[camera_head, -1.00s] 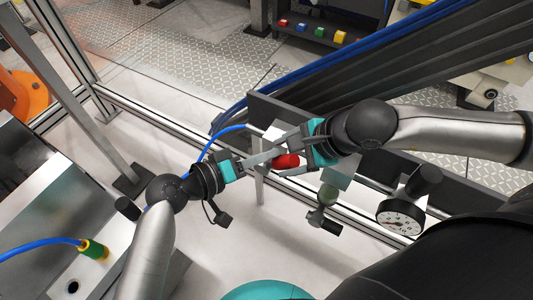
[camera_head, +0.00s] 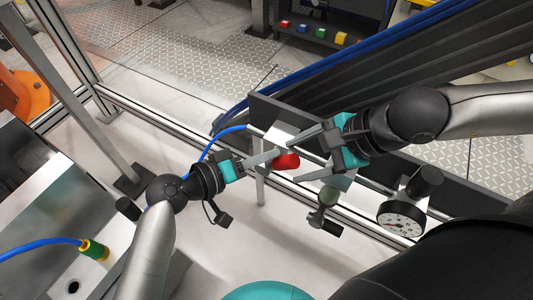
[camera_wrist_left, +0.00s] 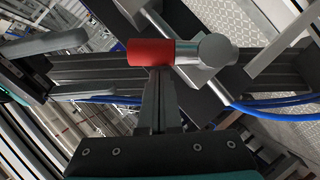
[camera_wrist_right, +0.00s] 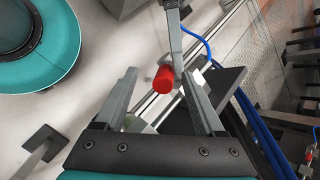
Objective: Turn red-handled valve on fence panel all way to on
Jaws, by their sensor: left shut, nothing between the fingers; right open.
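The red valve handle (camera_head: 287,161) sits on the dark fence panel (camera_head: 262,108). It also shows in the left wrist view (camera_wrist_left: 151,52), joined to a grey metal cylinder (camera_wrist_left: 213,50), and in the right wrist view (camera_wrist_right: 163,79). My left gripper (camera_head: 276,155) is shut and empty, its tips right at the handle's left side; I cannot tell whether they touch. In the left wrist view its fingers (camera_wrist_left: 160,78) end just below the handle. My right gripper (camera_head: 309,155) is open to the right of the handle. In the right wrist view the handle shows between its spread fingers (camera_wrist_right: 162,80), apart from both.
A pressure gauge (camera_head: 402,217) and a greenish round fitting (camera_head: 328,195) are on the panel to the right. A blue hose (camera_head: 208,145) runs behind my left gripper. A metal cabinet (camera_head: 40,195) stands at the left.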

